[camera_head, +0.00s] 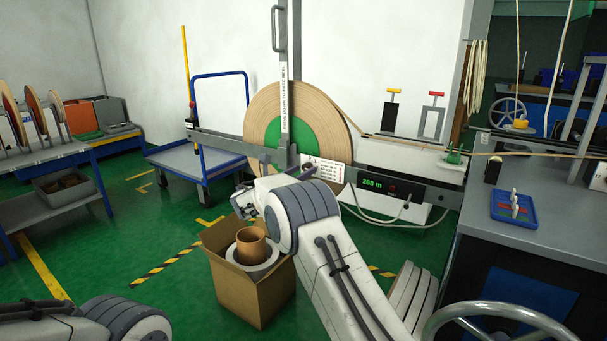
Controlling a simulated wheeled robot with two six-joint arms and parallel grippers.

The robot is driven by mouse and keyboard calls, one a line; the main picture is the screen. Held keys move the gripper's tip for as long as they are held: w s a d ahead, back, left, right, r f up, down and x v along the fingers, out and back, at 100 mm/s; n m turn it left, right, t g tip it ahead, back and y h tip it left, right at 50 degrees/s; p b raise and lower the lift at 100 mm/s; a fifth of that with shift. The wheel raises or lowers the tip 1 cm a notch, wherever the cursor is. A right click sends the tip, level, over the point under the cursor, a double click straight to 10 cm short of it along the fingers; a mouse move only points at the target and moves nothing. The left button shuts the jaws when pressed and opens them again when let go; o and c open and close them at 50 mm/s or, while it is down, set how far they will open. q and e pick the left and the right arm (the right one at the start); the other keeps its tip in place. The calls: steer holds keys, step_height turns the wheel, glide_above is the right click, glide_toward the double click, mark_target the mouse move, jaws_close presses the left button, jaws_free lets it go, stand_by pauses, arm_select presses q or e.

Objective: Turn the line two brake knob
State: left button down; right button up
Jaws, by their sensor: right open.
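No part is clearly labelled as the line two brake knob. A large tape reel (335,115) with a green centre stands on a payoff stand. Beside its digital display (372,184), reading 268 m, is a small red knob or button (392,188). A yellow-topped handle (394,92) and a red-topped handle (436,95) stand above the white panel. My right gripper (245,200) is in front of the reel's lower left, apart from the panel, open; its fingers are small and partly hidden by the wrist. My left arm shows at bottom left; its gripper is out of view.
A cardboard box (235,285) with rolls stands below my right arm. A blue trolley (185,158) is behind left. A grey bench (540,240) with a blue tray (513,209) is right. A handwheel (500,318) is at bottom right. Green floor at left centre is clear.

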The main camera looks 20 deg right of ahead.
steer(key=shift+w+d, duration=0.4)
steer(key=shift+d, duration=0.15)
jaws_close()
